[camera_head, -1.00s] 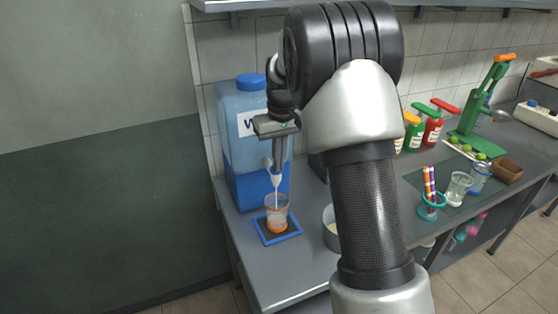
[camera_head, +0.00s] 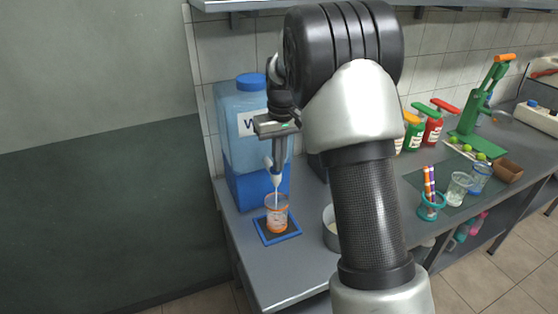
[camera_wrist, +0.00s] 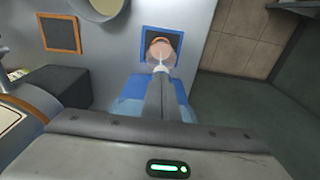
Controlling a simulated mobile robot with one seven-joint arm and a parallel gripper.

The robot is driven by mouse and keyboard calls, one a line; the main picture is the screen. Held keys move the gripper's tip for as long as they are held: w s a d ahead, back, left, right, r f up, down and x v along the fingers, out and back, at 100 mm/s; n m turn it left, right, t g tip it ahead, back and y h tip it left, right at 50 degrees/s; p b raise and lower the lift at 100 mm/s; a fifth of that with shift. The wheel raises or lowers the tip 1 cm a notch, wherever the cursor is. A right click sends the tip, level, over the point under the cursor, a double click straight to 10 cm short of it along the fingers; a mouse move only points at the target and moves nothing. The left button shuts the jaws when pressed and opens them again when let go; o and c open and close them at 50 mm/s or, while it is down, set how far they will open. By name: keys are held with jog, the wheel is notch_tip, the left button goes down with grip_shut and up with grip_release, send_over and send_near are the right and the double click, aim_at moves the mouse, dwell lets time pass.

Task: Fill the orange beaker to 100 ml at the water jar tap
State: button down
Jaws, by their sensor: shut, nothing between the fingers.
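The orange-rimmed clear beaker (camera_head: 277,214) stands upright on a small blue-edged dark mat (camera_head: 262,238), under the tap (camera_head: 275,181) of the blue water jar (camera_head: 241,180). A thin pale stream runs from the tap into the beaker. The liquid level against the marks is too small to read. My gripper (camera_head: 277,163) is shut and empty, pointing down at the tap, apparently touching it. The fingers partly hide the tap there.
A pale round pot (camera_head: 330,232) stands right of the mat, partly behind my arm. Farther right are a cup of pens (camera_head: 431,207), glasses (camera_head: 458,188), coloured bottles (camera_head: 433,129) and a green press (camera_head: 478,120). The counter's front left is clear.

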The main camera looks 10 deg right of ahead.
notch_tip(320, 180, up, 14)
jog(key=s+p, duration=0.1)
jog(key=p, duration=0.2)
jog(key=shift+d, duration=0.2)
dwell(1.3)
